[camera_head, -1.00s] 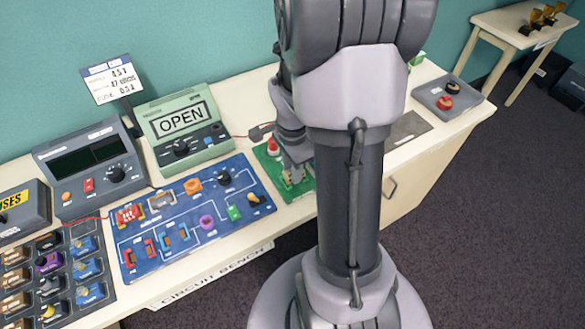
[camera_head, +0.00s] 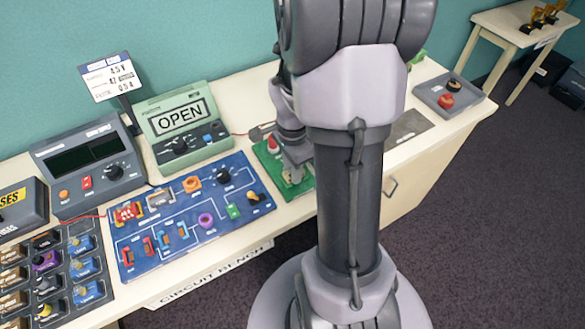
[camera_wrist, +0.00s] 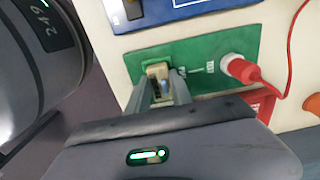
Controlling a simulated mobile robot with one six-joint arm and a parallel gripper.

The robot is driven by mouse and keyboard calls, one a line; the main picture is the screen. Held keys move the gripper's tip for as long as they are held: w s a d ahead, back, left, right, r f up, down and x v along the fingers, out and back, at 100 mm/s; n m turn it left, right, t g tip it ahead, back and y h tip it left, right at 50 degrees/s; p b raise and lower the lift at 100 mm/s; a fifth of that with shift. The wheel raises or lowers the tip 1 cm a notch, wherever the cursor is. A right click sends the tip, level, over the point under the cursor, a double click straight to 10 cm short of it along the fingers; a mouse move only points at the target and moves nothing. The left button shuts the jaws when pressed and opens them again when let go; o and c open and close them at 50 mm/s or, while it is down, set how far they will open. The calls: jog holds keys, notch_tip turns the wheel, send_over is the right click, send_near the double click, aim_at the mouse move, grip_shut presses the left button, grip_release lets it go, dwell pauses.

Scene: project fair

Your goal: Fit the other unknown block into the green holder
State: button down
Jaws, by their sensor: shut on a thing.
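The green holder (camera_wrist: 208,52) is a flat green board with a socket near its left end in the wrist view. It also shows on the bench in the head view (camera_head: 268,161), partly hidden by my arm. A beige block (camera_wrist: 157,71) with a grey-blue middle is at that socket. My gripper (camera_wrist: 160,88) is shut on the block, a finger on each side. I cannot tell whether the block is fully seated. In the head view my gripper (camera_head: 295,172) is low over the board's right part.
A red plug (camera_wrist: 238,68) with a red wire stands at the board's other end. A blue circuit panel (camera_head: 190,222) lies left of the holder. The green meter (camera_head: 180,125) reads OPEN. A grey tray (camera_head: 432,97) with red and black knobs sits on the right.

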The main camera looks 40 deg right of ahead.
jog(key=shift+f, duration=0.2)
jog(key=c, duration=1.1)
grip_release()
jog(key=shift+o, duration=0.2)
jog(key=o, duration=0.5)
jog(key=shift+r+p, duration=3)
jog(key=shift+r, duration=1.1)
jog(key=shift+f, duration=0.1)
